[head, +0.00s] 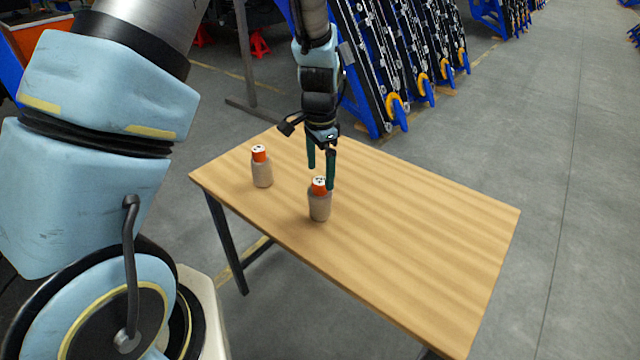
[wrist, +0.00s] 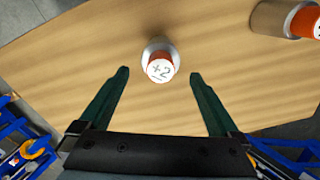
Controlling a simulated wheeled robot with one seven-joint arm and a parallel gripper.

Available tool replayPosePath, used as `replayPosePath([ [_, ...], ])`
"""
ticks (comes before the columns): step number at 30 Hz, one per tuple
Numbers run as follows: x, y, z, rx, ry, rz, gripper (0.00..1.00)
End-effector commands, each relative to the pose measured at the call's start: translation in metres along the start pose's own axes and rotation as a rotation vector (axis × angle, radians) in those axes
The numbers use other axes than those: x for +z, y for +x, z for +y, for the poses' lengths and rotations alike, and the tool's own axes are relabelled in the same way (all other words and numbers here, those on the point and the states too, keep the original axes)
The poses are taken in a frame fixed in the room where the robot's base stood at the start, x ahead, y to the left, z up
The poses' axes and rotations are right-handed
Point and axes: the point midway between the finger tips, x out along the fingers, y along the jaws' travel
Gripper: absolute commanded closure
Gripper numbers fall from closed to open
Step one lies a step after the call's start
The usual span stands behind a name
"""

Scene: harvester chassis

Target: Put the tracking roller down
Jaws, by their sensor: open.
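A tracking roller (head: 320,207), a beige cylinder with an orange neck and a white marked top, stands upright on the wooden table near its front edge. A second, similar roller (head: 262,174) stands upright to its left. My gripper (head: 320,179) is open, its two green fingers pointing down over the nearer roller's top. In the wrist view, a roller top marked "+2" (wrist: 160,67) shows between and slightly beyond the open fingertips, apart from both. The other roller (wrist: 272,18) is at the upper right of that view, partly cut off. I hold nothing.
The wooden table (head: 430,230) is bare to the right of the rollers. Blue racks (head: 385,60) with dark track parts and yellow wheels stand behind it. Grey floor (head: 560,150) is open on the right.

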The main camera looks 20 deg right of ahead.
Motion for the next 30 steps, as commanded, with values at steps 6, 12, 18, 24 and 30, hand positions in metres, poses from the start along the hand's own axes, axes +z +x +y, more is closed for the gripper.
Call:
replayPosePath([
  [6,0.0,-0.043,-0.001,-0.004,-0.001,0.003,0.02],
  [12,0.0,-0.066,-0.001,-0.002,0.0,0.001,0.02],
  [18,0.001,-0.072,0.0,-0.001,-0.001,-0.001,0.02],
  [24,0.036,-0.08,-0.015,-0.007,-0.145,0.013,0.02],
  [30,0.151,-0.1,-0.034,-0.031,-0.617,0.054,0.02],
])
